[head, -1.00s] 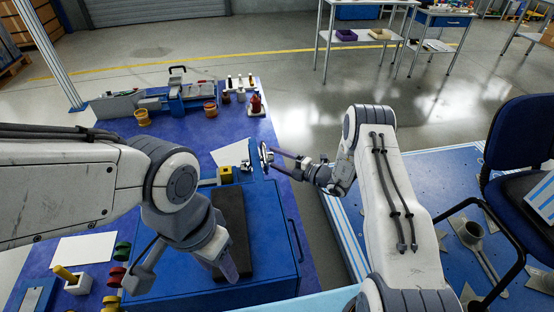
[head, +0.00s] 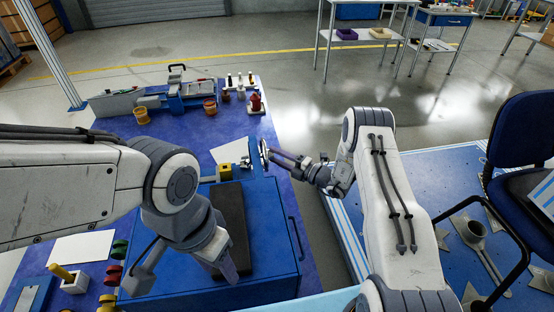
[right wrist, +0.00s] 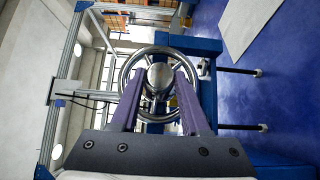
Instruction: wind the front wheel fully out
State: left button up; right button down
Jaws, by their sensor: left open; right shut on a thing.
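The front wheel (right wrist: 132,72) is a shiny metal handwheel with spokes and a round hub. My left gripper (head: 188,277) is open and empty above the blue unit, beside a dark pad (head: 232,225).
A yellow block (head: 225,172) sits on the spindle line left of the wheel. A blue vise-like fixture (head: 180,98) and several coloured pots stand at the back of the blue table. A dark blue chair (head: 520,145) stands at the far right.

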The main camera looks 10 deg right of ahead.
jog(key=shift+f+n+t+y+b, duration=0.25)
jog(key=shift+n+t+y+b, duration=0.2)
jog(key=shift+n+y+b, duration=1)
jog(key=shift+f+n+t+y+b, duration=0.35)
jog(key=shift+n+b, duration=0.6)
jog(key=shift+b, duration=1.25)
jog(key=shift+r, duration=0.2)
jog(key=shift+c, duration=1.9)
grip_release()
jog(key=v, duration=1)
jog(key=shift+d, duration=0.15)
jog(key=shift+s+f, duration=0.1)
